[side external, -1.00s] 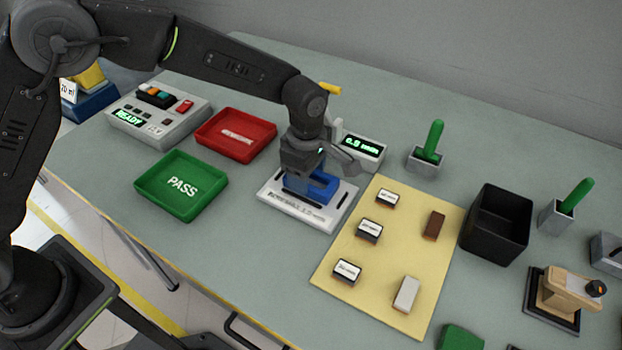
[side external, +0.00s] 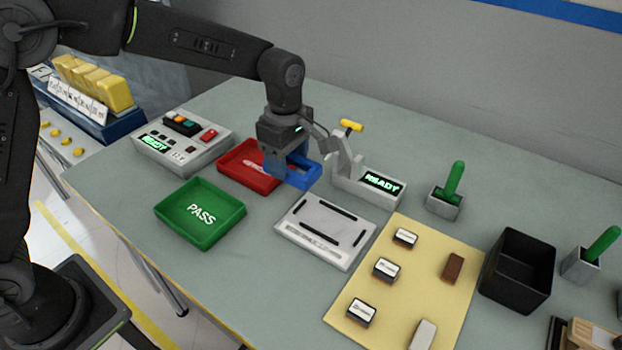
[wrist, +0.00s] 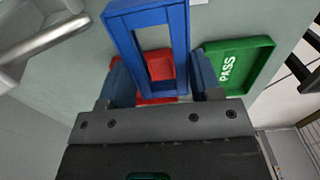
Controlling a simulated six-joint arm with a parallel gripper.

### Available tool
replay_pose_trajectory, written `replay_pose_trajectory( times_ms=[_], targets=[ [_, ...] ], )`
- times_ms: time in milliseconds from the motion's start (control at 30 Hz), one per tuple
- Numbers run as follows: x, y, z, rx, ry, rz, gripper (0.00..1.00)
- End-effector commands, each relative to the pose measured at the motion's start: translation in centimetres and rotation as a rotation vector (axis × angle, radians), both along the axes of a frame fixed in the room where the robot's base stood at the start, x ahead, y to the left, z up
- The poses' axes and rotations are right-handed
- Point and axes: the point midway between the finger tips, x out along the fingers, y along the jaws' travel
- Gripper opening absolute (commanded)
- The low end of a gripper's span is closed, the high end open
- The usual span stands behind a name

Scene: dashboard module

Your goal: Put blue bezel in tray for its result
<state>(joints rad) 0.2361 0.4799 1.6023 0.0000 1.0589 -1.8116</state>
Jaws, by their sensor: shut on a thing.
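My gripper (side external: 284,168) is shut on the blue bezel (side external: 308,172), a rectangular open frame. It holds the bezel above the table, between the red tray and the grey gauge; in the side view the bezel overlaps the red tray's right edge. In the wrist view the bezel (wrist: 181,32) lies across the jaws. The red tray (side external: 232,177) is partly hidden by my gripper, and its label cannot be read. It shows through the bezel's opening in the wrist view (wrist: 160,64). The green tray (side external: 172,226) reads PASS and is empty.
The white slotted plate (side external: 300,243) is bare. The grey gauge (side external: 352,184) with a yellow-handled lever reads READY. A button box (side external: 190,150) also reads READY. A yellow mat (side external: 400,300) holds several small blocks. A black bin (side external: 520,270) stands at right.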

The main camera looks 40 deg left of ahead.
Motion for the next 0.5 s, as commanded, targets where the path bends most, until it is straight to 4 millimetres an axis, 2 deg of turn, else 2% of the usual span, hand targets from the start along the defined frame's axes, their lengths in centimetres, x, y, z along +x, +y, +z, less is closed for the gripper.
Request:
replay_pose_trajectory(
  times_ms=[100, 200, 500],
  targets=[
    [-0.1, 1.8, 1.1, 0.000, -0.001, 0.003, 0.19],
    [-0.1, 2.6, 1.5, 0.000, 0.000, 0.002, 0.19],
    [-0.4, 4.1, 2.1, 0.000, 0.000, -0.073, 0.19]
  ],
)
